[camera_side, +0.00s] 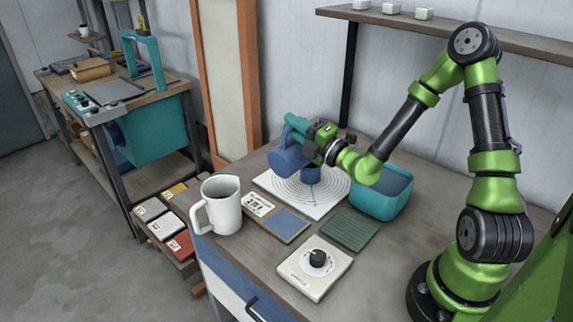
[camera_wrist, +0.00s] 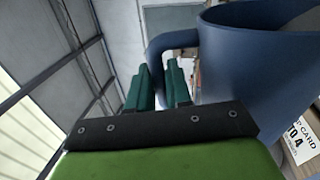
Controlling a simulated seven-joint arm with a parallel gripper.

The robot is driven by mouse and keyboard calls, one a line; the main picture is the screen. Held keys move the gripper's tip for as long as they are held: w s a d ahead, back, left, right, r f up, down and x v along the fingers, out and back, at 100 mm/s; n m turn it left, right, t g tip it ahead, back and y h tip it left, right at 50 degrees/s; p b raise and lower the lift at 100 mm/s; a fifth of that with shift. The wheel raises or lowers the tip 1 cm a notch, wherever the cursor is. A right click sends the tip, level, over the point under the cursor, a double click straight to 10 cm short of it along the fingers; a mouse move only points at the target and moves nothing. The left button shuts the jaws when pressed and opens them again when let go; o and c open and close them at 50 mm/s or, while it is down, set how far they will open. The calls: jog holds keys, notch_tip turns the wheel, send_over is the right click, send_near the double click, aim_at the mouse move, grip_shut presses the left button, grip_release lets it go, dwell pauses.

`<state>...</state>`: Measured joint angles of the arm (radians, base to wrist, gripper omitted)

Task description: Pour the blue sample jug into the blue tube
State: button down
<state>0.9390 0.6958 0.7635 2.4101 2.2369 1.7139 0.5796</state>
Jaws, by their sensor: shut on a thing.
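The blue sample jug (camera_side: 286,159) is in the air over the white board with concentric rings, tilted in the side view. My gripper (camera_side: 312,140) is shut on the jug's handle. In the wrist view the jug (camera_wrist: 255,75) fills the upper right, and its curved handle passes between the green fingers of my gripper (camera_wrist: 160,85). The blue tube (camera_side: 311,174) stands on the board, just right of and below the jug, partly hidden by my gripper. Whether anything flows from the jug cannot be seen.
The ringed board (camera_side: 330,196) lies mid-table. A white mug (camera_side: 222,207) stands to its left, a teal bin (camera_side: 383,199) to its right. A dial box (camera_side: 315,267), a green pad (camera_side: 349,229) and a card tray (camera_side: 287,223) lie in front.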

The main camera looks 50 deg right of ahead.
jog(key=shift+d+r+m+h, duration=0.2)
jog(key=shift+d+r+m, duration=0.1)
jog(key=shift+d+m, duration=0.3)
jog(key=shift+d+r+m+h, duration=0.2)
jog(key=shift+d+r+m, duration=0.05)
jog(key=shift+d+m, duration=0.35)
dwell(2.2)
jog(key=shift+a, duration=0.1)
